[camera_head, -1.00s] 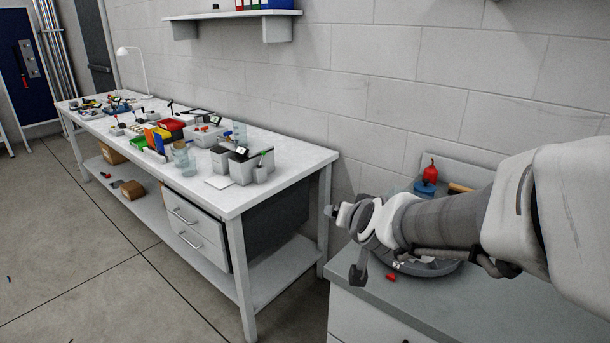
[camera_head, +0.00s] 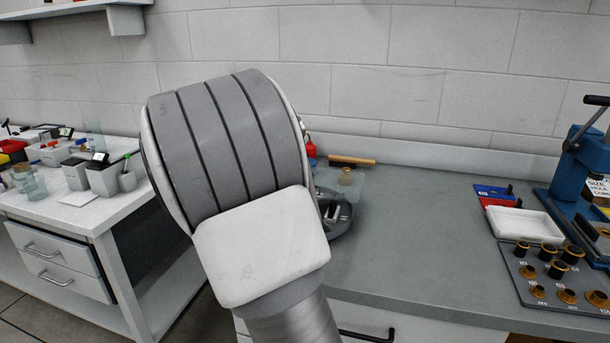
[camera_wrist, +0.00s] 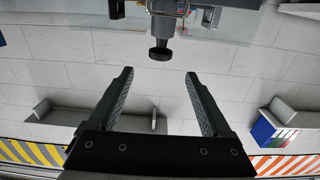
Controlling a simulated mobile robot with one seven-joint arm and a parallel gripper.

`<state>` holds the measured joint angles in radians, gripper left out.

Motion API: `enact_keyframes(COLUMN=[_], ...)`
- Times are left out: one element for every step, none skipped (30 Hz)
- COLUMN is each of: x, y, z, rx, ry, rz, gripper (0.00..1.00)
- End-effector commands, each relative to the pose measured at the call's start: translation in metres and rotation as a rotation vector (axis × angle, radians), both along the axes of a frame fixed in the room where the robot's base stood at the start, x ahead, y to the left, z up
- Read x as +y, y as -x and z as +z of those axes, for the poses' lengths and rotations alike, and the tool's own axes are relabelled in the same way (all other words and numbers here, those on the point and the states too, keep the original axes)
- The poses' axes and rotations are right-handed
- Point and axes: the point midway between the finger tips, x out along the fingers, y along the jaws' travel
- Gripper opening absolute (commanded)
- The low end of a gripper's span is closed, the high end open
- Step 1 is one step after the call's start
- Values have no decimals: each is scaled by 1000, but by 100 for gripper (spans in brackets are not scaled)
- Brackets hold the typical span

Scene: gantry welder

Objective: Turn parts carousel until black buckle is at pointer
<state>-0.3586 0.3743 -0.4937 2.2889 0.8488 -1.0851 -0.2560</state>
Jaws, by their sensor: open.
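The parts carousel (camera_head: 343,229) is a round dark grey tray on the grey counter, partly showing just right of my arm in the head view. Small light and dark parts lie in it, too small to name. My arm hides its left side. I cannot make out the black buckle or the pointer. My gripper is out of the head view. In the wrist view my gripper (camera_wrist: 160,74) is open and empty, its two black fingers apart against the pale block wall. The carousel cannot be made out in the wrist view.
The counter (camera_head: 420,235) is clear right of the carousel. A wooden-handled tool (camera_head: 352,161) lies behind it. At the right stand a white tray (camera_head: 525,226), a bushing board (camera_head: 525,277) and a blue press (camera_head: 585,160). A cluttered white bench (camera_head: 65,205) stands left.

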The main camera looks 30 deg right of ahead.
Motion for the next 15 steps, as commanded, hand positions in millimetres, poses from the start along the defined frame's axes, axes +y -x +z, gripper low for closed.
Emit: enact_keyframes(x=[-9, -14, -21, -26, -31, -38, -43, -47, -53, -58, -63, -69, -73, -77, -82], y=[-7, -12, -18, -22, -27, -33, -36, -41, -47, -51, -55, -61, -64, -68, -72], z=[-2, -2, -2, -3, -2, -2, -2, -2, -2, -2, -2, -2, -2, -2, -2], rx=[-1, -1, -1, -1, -2, -1, -1, -1, -1, 1, 0, 0, 0, -1, 1], ry=[1, 0, 1, 1, 1, 0, 2, 1, 1, 1, 1, 0, 0, 1, 0], rz=[-3, -4, -2, -3, -3, -2, -3, -2, -2, -1, -1, -1, -1, -1, 0], gripper=[84, 84, 84, 84, 84, 84, 84, 84, 84, 84, 84, 84, 84, 84, 84])
